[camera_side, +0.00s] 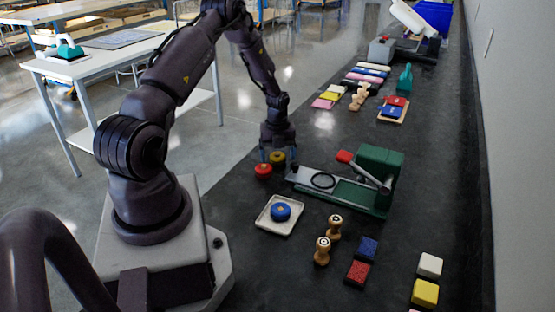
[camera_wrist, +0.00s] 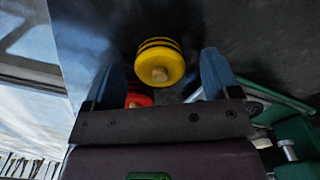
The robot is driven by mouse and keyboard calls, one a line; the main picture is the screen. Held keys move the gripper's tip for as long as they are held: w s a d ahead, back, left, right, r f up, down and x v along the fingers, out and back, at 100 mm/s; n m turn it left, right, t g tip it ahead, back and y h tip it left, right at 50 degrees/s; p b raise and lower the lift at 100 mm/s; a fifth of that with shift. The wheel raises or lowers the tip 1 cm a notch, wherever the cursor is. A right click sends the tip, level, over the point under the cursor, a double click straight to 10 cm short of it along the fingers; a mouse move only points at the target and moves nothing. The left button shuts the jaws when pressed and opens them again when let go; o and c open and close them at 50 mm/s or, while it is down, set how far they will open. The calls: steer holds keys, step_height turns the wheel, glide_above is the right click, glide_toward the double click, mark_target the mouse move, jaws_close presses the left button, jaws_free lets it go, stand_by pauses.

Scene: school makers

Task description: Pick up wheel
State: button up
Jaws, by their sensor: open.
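My gripper (camera_side: 277,150) is low over the black bench, pointing down, with its fingers open. In the wrist view its two blue fingers (camera_wrist: 158,78) are spread wide, with a yellow wheel (camera_wrist: 160,63) showing in the gap between them, apart from both. The yellow wheel (camera_side: 277,158) also shows under my gripper in the side view. A red wheel (camera_side: 263,171) sits close beside it; in the wrist view the red wheel (camera_wrist: 139,97) is partly hidden by my gripper. A blue wheel (camera_side: 280,211) lies on a white square tray (camera_side: 262,224).
A green press (camera_side: 378,175) with a red-knobbed lever stands just right of my gripper. Two wooden stamps (camera_side: 322,250), ink pads (camera_side: 358,272) and blocks (camera_side: 425,292) lie nearer. Colored pads (camera_side: 325,103) and wooden pieces lie farther along. The bench's left edge is close to the wheels.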

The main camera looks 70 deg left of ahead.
steer(key=c, duration=1)
steer(key=shift+c, duration=0.2)
steer(key=shift+r, duration=0.15)
